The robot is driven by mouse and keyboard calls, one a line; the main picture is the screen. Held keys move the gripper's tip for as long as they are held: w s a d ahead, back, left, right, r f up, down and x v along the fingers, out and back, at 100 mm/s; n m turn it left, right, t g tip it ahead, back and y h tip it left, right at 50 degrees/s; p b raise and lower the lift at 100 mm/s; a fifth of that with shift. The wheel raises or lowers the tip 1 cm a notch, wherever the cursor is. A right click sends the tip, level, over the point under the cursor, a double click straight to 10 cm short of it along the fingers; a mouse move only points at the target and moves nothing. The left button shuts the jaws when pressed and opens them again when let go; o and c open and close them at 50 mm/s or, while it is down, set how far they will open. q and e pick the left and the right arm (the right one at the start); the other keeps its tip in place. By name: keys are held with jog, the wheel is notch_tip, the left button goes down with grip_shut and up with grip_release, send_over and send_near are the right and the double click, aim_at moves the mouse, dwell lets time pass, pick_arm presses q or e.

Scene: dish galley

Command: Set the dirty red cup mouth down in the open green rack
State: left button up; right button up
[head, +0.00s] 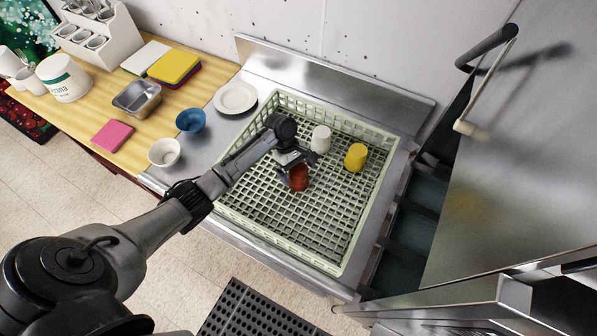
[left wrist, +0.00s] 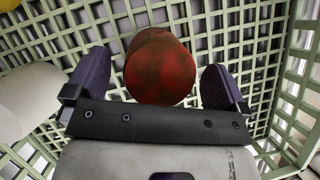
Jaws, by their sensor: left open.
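The dirty red cup (head: 299,178) stands inside the open green rack (head: 345,245), near its middle. Its closed, dark-smudged base seems to face up, so it looks mouth down. My left gripper (head: 297,172) is at the cup, reaching in from the left. In the left wrist view the red cup (left wrist: 160,68) sits between the two dark fingers of my left gripper (left wrist: 165,85), with a gap at each side. The fingers are open. The cup's lower rim is hidden in that view. My right gripper is in neither view.
A white cup (head: 320,139) and a yellow cup (head: 355,157) stand in the rack behind the red cup. A plate (head: 235,97), a blue bowl (head: 190,120) and a white bowl (head: 164,152) are left of the rack. The rack's front part is clear.

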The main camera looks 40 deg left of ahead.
pick_arm(q)
jog(key=v, duration=1.2)
jog(key=shift+r+b, duration=0.25)
jog(key=shift+b, duration=0.05)
jog(key=shift+w+a, duration=0.1)
jog(key=shift+a, duration=0.05)
